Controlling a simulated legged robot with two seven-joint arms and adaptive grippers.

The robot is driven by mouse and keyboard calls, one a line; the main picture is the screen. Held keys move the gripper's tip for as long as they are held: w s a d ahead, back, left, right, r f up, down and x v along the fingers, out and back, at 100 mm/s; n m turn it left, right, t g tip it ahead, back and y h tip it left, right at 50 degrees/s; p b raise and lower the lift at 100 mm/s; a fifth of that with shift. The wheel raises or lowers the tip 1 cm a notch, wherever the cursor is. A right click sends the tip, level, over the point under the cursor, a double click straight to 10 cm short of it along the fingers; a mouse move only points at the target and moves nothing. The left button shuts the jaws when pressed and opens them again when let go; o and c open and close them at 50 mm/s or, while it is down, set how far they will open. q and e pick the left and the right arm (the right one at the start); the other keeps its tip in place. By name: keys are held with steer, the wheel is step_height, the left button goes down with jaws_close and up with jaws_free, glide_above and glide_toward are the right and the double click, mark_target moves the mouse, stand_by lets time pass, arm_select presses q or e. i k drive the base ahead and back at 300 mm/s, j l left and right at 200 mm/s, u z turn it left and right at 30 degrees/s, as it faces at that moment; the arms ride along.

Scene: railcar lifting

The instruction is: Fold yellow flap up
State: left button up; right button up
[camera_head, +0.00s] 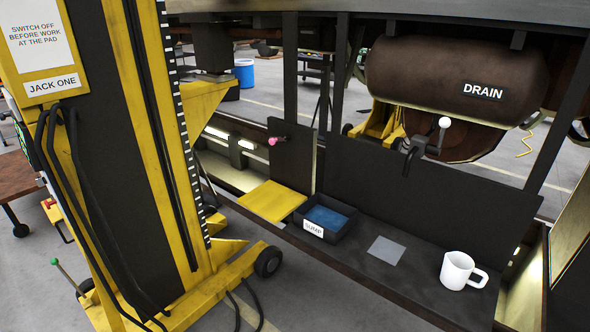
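The yellow flap (272,201) is a flat plate lying roughly level at the left end of a dark ledge, beside the black bin. An upright dark panel (291,157) stands behind it, with a pink-knobbed pin (275,141) sticking out above the flap. Neither of my grippers is in view, and nothing is seen touching the flap.
A black bin labelled SUMP (325,217), a grey square (386,249) and a white mug (460,271) are on the ledge. The yellow jack (150,150) stands close on the left. A white-knobbed lever (443,123) projects before the brown DRAIN tank (440,80).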

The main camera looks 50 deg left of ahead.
mark_target(273, 201)
steer(key=u, duration=1.7)
